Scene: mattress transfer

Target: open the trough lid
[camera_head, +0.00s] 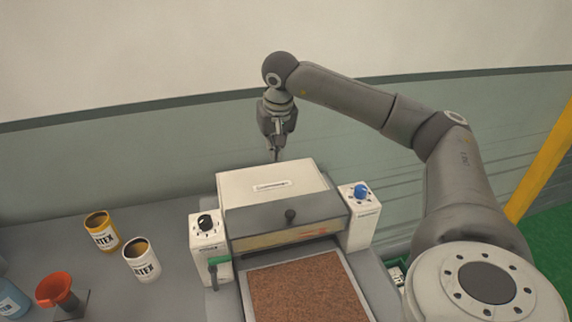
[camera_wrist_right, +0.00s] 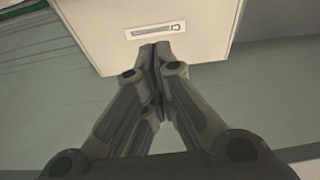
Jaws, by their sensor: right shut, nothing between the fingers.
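My left gripper is not in view.
A brown mattress-like slab (camera_head: 305,292) lies in a frame in front of the lid. The control boxes carry a black knob (camera_head: 205,222) and a blue knob (camera_head: 361,191). Yellow (camera_head: 102,232) and white (camera_head: 142,260) cans and an orange funnel (camera_head: 58,289) stand at left.

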